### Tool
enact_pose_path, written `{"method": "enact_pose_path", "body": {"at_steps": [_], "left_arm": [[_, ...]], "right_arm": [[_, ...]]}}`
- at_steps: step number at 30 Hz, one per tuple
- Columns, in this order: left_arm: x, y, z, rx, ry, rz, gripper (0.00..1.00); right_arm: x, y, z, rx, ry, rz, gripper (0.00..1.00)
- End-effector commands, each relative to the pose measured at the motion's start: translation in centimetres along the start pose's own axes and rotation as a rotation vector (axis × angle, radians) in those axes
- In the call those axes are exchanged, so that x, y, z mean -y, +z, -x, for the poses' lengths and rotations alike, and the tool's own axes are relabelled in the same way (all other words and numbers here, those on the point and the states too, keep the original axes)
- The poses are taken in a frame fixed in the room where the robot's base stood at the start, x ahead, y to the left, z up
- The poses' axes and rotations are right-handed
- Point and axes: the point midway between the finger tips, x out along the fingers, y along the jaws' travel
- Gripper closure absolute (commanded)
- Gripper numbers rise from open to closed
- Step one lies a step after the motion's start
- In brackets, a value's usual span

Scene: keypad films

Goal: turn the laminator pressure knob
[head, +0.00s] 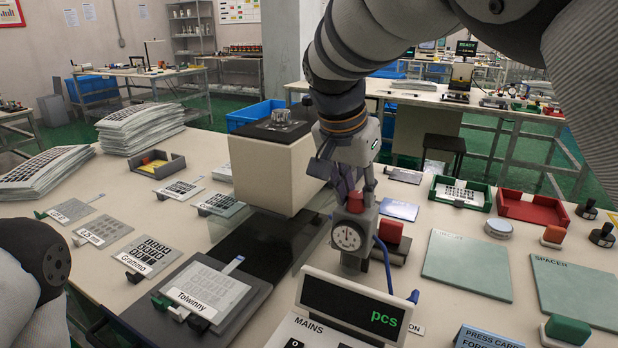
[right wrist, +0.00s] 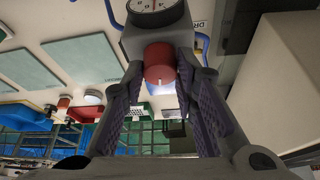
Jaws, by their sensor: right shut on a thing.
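The red pressure knob (head: 355,203) sits on a grey post that carries a round white dial gauge (head: 347,238). The post stands to the right of the laminator's cream block (head: 265,172) and dark bed. My right gripper (head: 354,194) reaches down from above and is shut on the knob. In the right wrist view the red knob (right wrist: 160,64), with a short white mark, lies between the two ridged finger pads; the dial (right wrist: 154,6) is cut off at the top edge. My left arm shows at the left edge, but its gripper is out of view.
A blue cable runs beside the post. A red-topped block (head: 389,231) stands close on its right, and a pcs display (head: 352,306) in front. Film sheets (head: 205,288) lie left; green spacer plates (head: 468,264) and a red tray (head: 533,207) lie right.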

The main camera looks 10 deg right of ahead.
Motion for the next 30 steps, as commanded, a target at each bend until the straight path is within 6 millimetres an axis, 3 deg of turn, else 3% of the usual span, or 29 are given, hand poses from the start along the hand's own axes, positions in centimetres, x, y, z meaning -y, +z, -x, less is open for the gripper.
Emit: {"method": "enact_pose_path", "body": {"at_steps": [12, 30], "left_arm": [[0.02, 0.38, -0.45, 0.017, -0.001, 0.0, 0.6], [0.02, 0.43, -0.5, 0.019, -0.001, 0.0, 0.6]], "right_arm": [[0.13, 0.1, -0.21, 0.004, 0.08, -0.188, 1.0], [0.1, 0.12, -0.2, 0.005, 0.096, -0.224, 1.0]]}}
